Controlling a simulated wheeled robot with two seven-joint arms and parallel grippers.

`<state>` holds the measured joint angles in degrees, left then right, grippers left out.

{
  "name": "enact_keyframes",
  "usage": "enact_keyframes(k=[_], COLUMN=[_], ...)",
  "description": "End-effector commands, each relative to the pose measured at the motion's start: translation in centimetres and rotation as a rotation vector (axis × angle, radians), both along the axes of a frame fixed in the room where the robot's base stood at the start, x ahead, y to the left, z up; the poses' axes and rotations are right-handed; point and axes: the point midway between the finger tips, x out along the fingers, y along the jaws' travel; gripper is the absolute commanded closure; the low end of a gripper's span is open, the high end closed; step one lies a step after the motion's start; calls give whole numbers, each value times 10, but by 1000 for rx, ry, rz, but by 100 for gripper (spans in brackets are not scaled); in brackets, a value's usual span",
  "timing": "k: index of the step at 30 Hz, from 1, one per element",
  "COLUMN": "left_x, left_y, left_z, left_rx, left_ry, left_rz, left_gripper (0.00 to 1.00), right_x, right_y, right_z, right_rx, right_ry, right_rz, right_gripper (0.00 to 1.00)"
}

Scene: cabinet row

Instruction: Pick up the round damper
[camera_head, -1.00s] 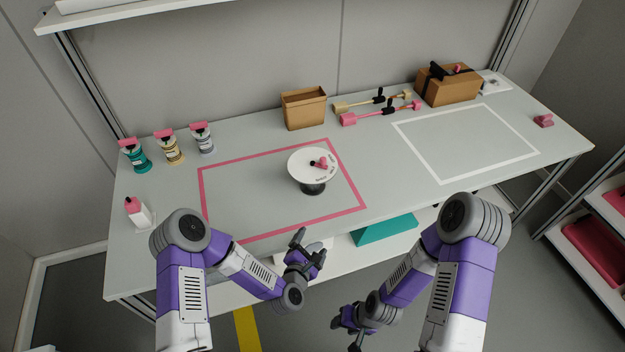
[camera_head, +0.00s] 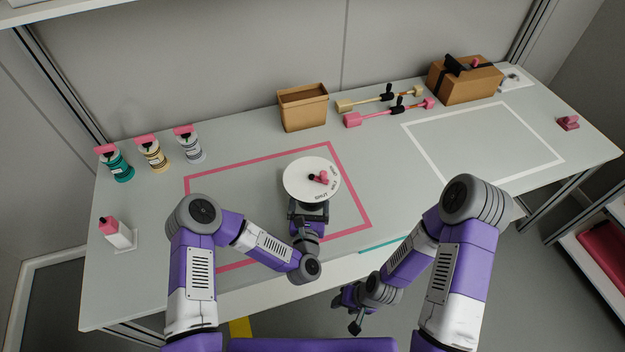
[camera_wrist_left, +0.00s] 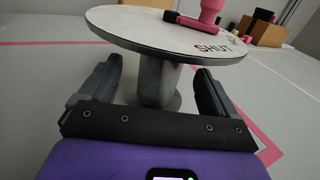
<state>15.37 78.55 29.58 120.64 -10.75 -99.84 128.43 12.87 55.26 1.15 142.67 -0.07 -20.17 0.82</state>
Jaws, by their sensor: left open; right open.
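The round damper (camera_head: 298,183) is a white disc on a grey stem, with a small pink and black handle (camera_head: 319,178) on top. It stands upright inside the pink outline on the table. In the left wrist view its disc (camera_wrist_left: 140,28) bears the word SHUT, and its stem (camera_wrist_left: 158,80) stands between my open left fingers. My left gripper (camera_head: 308,208) is under the near edge of the disc; whether a finger touches the stem I cannot tell. My right gripper (camera_head: 345,306) is open and empty, low in front of the table.
Three pink-topped bottles (camera_head: 152,155) and a pink-capped white bottle (camera_head: 117,233) stand at the left. A brown bin (camera_head: 303,108), pink and cream tools (camera_head: 385,112) and a brown box (camera_head: 465,80) line the back. The white outline (camera_head: 410,130) is empty.

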Motion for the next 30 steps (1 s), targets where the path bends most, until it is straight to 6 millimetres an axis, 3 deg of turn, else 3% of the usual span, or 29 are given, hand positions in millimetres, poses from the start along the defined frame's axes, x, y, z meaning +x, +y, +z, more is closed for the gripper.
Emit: enact_keyframes(k=[12,22,30], left_x=[55,62,62], left_y=[-7,-7,-7], left_z=[5,5,5], left_rx=[1,1,1], left_ry=[-1,1,1], left_rz=[1,0,-1], left_gripper=[9,9,51], right_x=[0,0,0], right_y=[0,0,0], right_z=[-7,-7,-7], right_rx=[0,0,0], right_ry=[1,1,1], right_rz=[0,0,0], right_gripper=[52,52,52])
